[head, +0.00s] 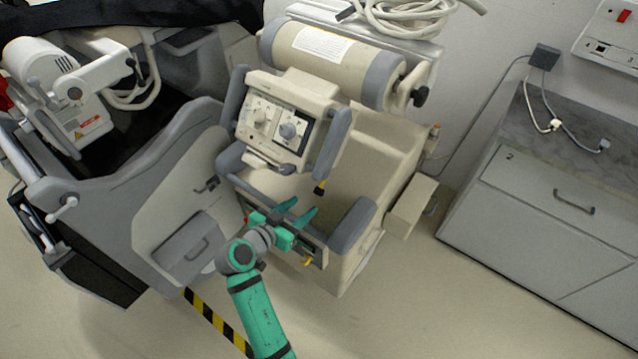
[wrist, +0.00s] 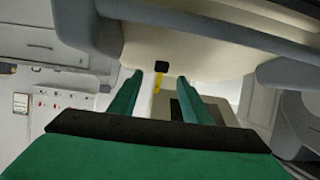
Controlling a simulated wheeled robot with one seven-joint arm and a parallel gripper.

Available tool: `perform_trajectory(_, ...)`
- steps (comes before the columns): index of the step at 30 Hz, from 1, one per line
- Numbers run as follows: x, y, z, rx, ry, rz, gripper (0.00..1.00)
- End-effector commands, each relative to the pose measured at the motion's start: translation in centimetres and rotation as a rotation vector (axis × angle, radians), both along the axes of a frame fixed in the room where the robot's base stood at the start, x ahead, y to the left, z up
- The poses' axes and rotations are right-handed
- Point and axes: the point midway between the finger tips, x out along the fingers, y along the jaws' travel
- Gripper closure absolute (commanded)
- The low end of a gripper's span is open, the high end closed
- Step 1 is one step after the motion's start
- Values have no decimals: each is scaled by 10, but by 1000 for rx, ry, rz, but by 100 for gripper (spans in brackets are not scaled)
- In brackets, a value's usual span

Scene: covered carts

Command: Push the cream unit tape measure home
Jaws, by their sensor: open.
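The cream unit (head: 385,150) stands in the middle of the head view, with a control panel on its front. A small black end with a yellow strip, which looks like its tape measure (head: 320,187), shows below the panel's right handle. In the wrist view the black end and yellow strip of the tape measure (wrist: 160,80) appear between the two green fingers, beyond the tips. My gripper (head: 306,206) is open and empty, low in front of the unit; its fingers also show in the wrist view (wrist: 160,76). I cannot tell whether it touches the tape.
Grey handles and bumpers (head: 353,225) of the unit stand close around my gripper. A grey machine (head: 185,190) is at the left. A grey cabinet (head: 560,215) stands at the right. Floor is clear at the lower right, and yellow-black tape (head: 215,320) marks it near my arm.

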Motion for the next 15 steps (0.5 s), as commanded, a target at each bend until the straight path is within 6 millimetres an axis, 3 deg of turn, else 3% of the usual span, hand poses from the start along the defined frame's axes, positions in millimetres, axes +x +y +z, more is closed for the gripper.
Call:
perform_trajectory(6,10,0,12,9,-19,-44,56)
perform_trajectory(15,43,-26,-6,8,-17,-48,56)
